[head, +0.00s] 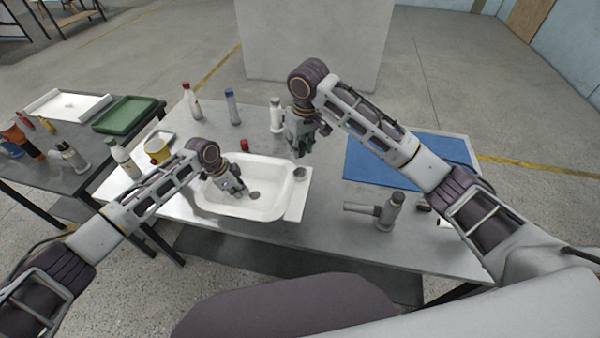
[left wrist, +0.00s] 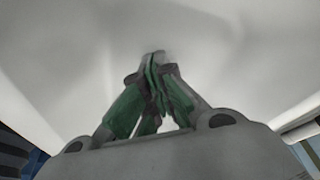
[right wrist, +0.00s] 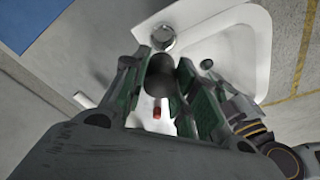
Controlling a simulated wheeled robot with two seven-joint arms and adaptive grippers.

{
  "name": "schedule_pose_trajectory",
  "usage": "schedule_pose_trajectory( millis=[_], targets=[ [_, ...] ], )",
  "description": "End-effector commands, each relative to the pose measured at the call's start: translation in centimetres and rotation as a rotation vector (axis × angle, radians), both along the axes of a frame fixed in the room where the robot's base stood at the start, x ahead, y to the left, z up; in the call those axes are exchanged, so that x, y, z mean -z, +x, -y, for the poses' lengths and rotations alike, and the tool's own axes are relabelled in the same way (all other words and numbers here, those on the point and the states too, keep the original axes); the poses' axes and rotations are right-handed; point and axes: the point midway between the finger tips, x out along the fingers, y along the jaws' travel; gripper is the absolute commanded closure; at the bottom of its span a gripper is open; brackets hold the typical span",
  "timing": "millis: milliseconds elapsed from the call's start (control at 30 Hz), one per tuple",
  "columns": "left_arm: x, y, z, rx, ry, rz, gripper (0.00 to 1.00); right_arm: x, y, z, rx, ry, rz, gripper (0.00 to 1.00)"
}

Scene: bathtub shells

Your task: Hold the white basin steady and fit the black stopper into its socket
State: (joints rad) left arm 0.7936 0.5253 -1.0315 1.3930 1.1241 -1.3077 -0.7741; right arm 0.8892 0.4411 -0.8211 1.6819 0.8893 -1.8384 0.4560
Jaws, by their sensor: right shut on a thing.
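The white basin (head: 297,208) stands on the grey table, its inside facing up. A grey metal ring socket (head: 300,173) sits on its flat right ledge; the ring also shows in the right wrist view (right wrist: 163,38). A dark round spot (head: 254,195) lies on the basin's inside. My left gripper (head: 234,187) is down inside the basin, fingertips together (left wrist: 154,60) and nothing seen between them; contact with the basin is unclear. My right gripper (head: 305,148) is above the table beyond the socket. It is shut on the round black stopper (right wrist: 160,75), apart from the ring.
A blue mat (head: 400,160) lies at the right, with a grey tool (head: 388,212) in front. Several bottles (head: 232,105) stand behind the basin, and a small red thing (head: 244,145) is close to its far rim.

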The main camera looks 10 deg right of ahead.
Motion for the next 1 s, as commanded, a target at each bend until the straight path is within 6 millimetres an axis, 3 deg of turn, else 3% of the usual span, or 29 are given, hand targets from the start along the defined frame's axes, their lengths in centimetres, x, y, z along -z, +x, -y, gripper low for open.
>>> schedule_pose_trajectory(
  millis=[400,833,1000],
  targets=[
    [0.3,-0.2,-0.1,0.000,0.002,-0.004,1.00,4.4,0.0,0.0,0.001,-0.001,-0.002,0.95],
    [0.3,-0.2,-0.1,0.000,0.002,-0.004,1.00,4.9,0.0,0.0,0.001,0.000,-0.001,0.95],
    [0.3,-0.2,-0.1,0.000,0.002,-0.004,1.00,6.2,0.0,0.1,0.002,-0.002,-0.003,0.95]
  ],
)
